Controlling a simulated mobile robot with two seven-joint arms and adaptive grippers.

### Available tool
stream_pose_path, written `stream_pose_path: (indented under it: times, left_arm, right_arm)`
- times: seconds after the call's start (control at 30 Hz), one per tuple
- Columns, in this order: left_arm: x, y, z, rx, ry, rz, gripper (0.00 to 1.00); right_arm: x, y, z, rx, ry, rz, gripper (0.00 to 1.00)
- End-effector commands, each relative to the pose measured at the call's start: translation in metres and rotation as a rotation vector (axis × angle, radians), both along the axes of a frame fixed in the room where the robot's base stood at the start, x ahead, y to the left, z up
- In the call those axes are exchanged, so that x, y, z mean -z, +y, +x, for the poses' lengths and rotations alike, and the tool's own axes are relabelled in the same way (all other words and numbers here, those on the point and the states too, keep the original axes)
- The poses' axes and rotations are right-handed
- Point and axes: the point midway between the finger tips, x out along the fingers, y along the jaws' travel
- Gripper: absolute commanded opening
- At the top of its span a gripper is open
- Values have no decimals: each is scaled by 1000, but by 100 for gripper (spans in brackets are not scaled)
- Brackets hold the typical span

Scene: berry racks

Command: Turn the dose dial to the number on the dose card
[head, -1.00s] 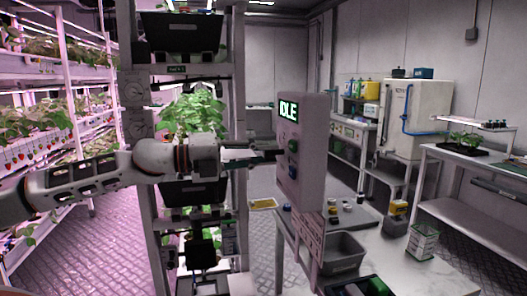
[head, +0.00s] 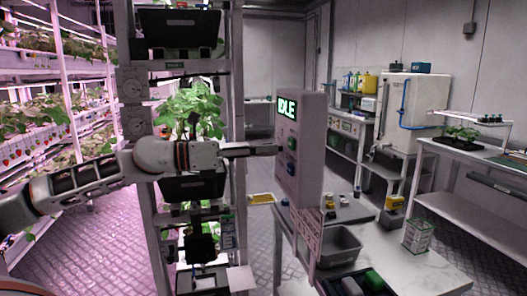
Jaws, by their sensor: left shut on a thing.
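My left gripper (head: 272,149) reaches in from the left and is shut at the panel's left edge, level with the green button. What it grips, apparently the dose dial, is hidden by its fingers and the slant. I cannot make out a dose card or any dial number. My right gripper is not in view.
A plant rack with a post (head: 238,120) stands behind my left arm. A grey bin (head: 341,246) and a dark tray (head: 322,283) holding coloured items are on the bench (head: 440,275) below the panel. Small bottles stand behind the panel. Open floor lies beyond.

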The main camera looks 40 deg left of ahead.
Motion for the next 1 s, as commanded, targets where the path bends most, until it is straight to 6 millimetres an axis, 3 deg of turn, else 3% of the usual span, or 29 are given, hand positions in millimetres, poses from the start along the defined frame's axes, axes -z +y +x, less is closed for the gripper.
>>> stream_pose_path:
  times: [0.5, 1.0]
  left_arm:
    - [3, 0, 1, 0, -296, 348, 0]
    - [0, 1, 1, -1, -436, 510, 0]
  right_arm:
    - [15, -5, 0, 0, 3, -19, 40]
    - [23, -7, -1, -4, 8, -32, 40]
